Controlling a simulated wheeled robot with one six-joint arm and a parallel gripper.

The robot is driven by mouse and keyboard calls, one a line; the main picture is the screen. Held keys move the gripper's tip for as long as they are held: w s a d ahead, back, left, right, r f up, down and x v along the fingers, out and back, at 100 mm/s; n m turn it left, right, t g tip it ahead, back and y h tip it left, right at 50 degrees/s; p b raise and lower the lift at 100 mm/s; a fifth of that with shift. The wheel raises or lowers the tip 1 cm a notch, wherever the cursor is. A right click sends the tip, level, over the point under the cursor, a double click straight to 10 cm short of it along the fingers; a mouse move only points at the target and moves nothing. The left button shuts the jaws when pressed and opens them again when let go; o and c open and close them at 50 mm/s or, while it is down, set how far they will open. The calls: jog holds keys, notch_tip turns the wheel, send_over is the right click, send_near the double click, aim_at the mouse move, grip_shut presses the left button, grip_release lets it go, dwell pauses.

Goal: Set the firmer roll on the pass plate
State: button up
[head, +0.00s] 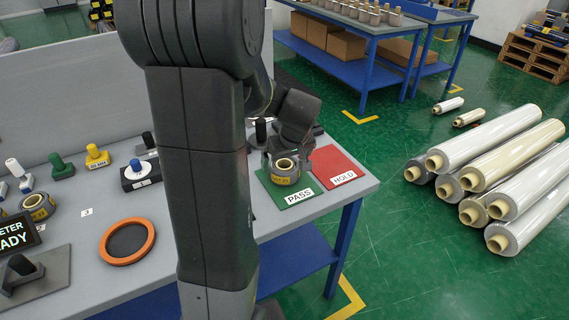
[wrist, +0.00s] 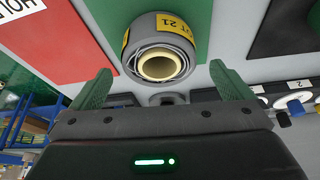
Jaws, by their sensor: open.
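A grey wrapped roll with a yellow label (head: 285,173) stands upright on the green pass plate (head: 304,198). In the wrist view the same roll (wrist: 160,24) shows its pale core, and the green plate (wrist: 201,12) shows beside it. My gripper (wrist: 164,84) is open and empty, its green fingers spread on either side of the roll's near end. A second labelled roll (head: 38,214) stands on the bench at the far left, partly behind the meter display.
The red hold plate (head: 337,165) is bare, right of the pass plate. My arm hides the bench's middle. Large rolls (head: 490,170) lie on the floor.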

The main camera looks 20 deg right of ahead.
jog(key=v, duration=0.8)
jog(key=shift+r, duration=0.3)
jog(key=shift+s, duration=0.1)
